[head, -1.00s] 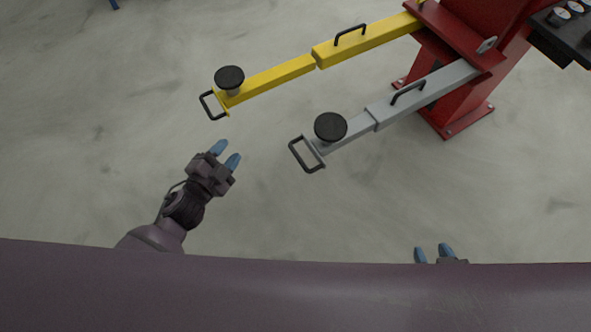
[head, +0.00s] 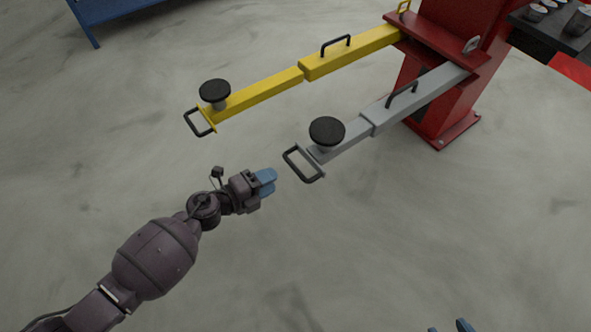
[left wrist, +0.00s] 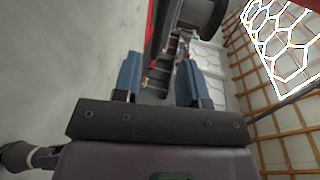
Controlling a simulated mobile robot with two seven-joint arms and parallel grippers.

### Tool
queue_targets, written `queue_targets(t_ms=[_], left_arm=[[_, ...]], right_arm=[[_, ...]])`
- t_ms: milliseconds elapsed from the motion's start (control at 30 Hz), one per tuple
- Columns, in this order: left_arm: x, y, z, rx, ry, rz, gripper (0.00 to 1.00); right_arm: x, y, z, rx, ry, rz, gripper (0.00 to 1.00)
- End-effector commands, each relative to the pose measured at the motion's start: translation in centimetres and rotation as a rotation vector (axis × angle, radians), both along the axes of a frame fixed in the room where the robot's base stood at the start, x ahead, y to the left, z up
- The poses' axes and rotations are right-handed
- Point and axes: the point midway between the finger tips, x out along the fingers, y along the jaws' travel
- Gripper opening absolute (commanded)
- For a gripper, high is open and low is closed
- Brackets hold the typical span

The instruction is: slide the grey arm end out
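The grey arm end (head: 346,139) is the narrower inner section of the grey lift arm (head: 420,97). It carries a round black pad (head: 327,130) and a black loop handle (head: 304,165) at its free end. My left gripper (head: 268,182) is open and empty, just left of that handle and apart from it, pointing toward it. In the left wrist view its two blue fingers (left wrist: 158,80) stand apart with nothing clearly between them. My right gripper (head: 449,328) shows only its fingertips at the bottom edge; they look apart and empty.
A yellow arm (head: 350,55) with its own pad (head: 215,91) and handle (head: 199,122) runs alongside, behind the grey one. Both join a red post (head: 440,100). A dark tray (head: 555,30) is at the upper right, a blue frame (head: 90,25) upper left. The floor in front is clear.

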Motion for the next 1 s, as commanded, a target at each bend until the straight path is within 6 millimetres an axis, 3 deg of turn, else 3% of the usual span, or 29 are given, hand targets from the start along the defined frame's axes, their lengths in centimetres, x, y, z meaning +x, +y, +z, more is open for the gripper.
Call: queue_targets(t_ms=[300, 500, 967, 1000], left_arm=[[2.9, -4.4, -1.7, -0.002, 0.008, 0.001, 0.39], [4.3, -6.2, -2.1, -0.002, 0.007, 0.001, 0.39], [5.0, -7.0, -1.9, -0.001, 0.004, 0.002, 0.39], [5.0, -7.0, -1.9, -0.001, 0.004, 0.002, 0.33]], right_arm=[[-0.2, 0.0, -1.0, 0.023, -0.025, -0.009, 0.43], [0.0, 0.0, -0.8, 0.04, -0.056, -0.027, 0.43], [0.1, -0.4, -0.3, 0.04, -0.078, -0.029, 0.43], [0.1, -0.3, -0.4, 0.04, -0.076, -0.029, 0.43]])
